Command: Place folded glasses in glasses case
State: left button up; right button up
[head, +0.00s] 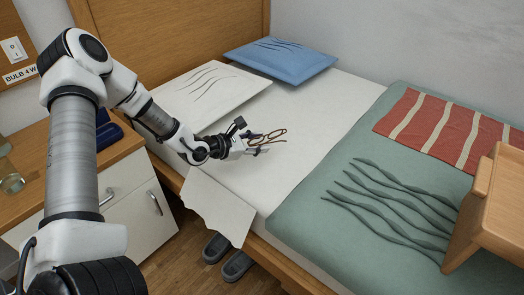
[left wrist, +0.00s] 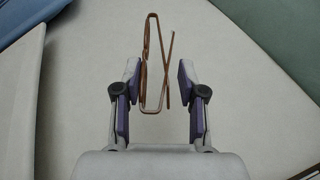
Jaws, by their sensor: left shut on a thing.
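The folded brown-framed glasses (head: 272,135) are at my left gripper (head: 258,146), over the white sheet of the bed. In the left wrist view, the glasses (left wrist: 145,70) stand between the two purple-padded fingers of the gripper (left wrist: 158,75), close to the left finger. The gripper is shut on them; the fingers stand apart around them. A dark blue case (head: 108,132), which looks like the glasses case, sits open on the wooden nightstand at left, partly hidden behind my left arm. My right gripper is not in view.
The nightstand (head: 128,147) has white drawers. A white pillow (head: 205,92) and a blue pillow (head: 282,60) lie at the bed's head. A green blanket (head: 330,225), a striped red cloth (head: 425,125) and a wooden piece (head: 490,205) are at right. Slippers (head: 237,266) lie on the floor.

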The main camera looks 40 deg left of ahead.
aim_at(261, 142)
pick_arm(q)
jog(key=w, duration=0.1)
jog(key=w+a, duration=0.1)
jog(key=w+a+b, duration=0.1)
jog(key=shift+w+f, duration=0.35)
jog(key=shift+w, duration=0.05)
jog(key=shift+w+a+f, duration=0.1)
jog(key=shift+w+f, duration=0.1)
jog(key=shift+w, duration=0.1)
notch_tip(261, 142, down, 3)
jog(key=shift+f+b, duration=0.1)
jog(key=shift+b, duration=1)
jog(key=shift+r, duration=0.2)
jog(key=shift+f, duration=0.15)
jog(key=o, duration=0.9)
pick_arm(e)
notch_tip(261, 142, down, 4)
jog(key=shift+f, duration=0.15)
